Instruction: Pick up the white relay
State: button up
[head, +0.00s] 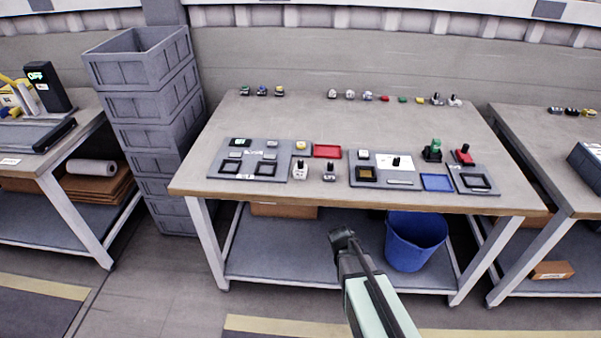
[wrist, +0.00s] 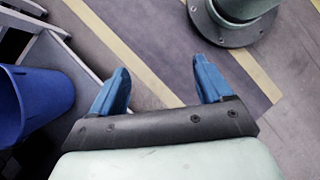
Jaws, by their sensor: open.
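A white block with a dark top (head: 300,170) stands at the front of the middle table, between the two larger grey panels. It may be the white relay, but it is too small to tell. Other small whitish parts (head: 332,94) stand in the row at the back, and one of those could be it instead. My gripper (head: 342,238) is in front of the table, below the level of its top and away from all the parts. In the wrist view, my gripper (wrist: 160,68) has its two blue fingers wide apart, with only floor between them.
The table (head: 240,118) carries grey panels (head: 236,172), a red tray (head: 327,151) and a blue tray (head: 437,182). A blue bin (head: 415,240) stands on the lower shelf near my arm. Stacked grey crates (head: 150,105) stand left. The tabletop's middle strip is clear.

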jog(key=w+a+r+n+t, duration=0.1)
jog(key=w+a+r+n, duration=0.15)
jog(key=w+r, duration=0.35)
jog(key=w+a+r+n+t+h, duration=0.1)
jog(key=w+a+r, duration=0.2)
jog(key=r, duration=0.6)
jog(key=w+a+r+n, duration=0.2)
jog(key=w+a+r, duration=0.1)
jog(key=w+r, duration=0.3)
notch_tip(320, 180, up, 16)
jog(key=t+y, duration=0.2)
jog(key=y, duration=0.4)
send_over(301, 162)
notch_tip(301, 162, down, 13)
jog(key=shift+w+f, duration=0.1)
jog(key=shift+f, duration=0.05)
jog(key=shift+c, duration=0.3)
jog(key=c, duration=1.2)
jog(key=shift+o, duration=0.2)
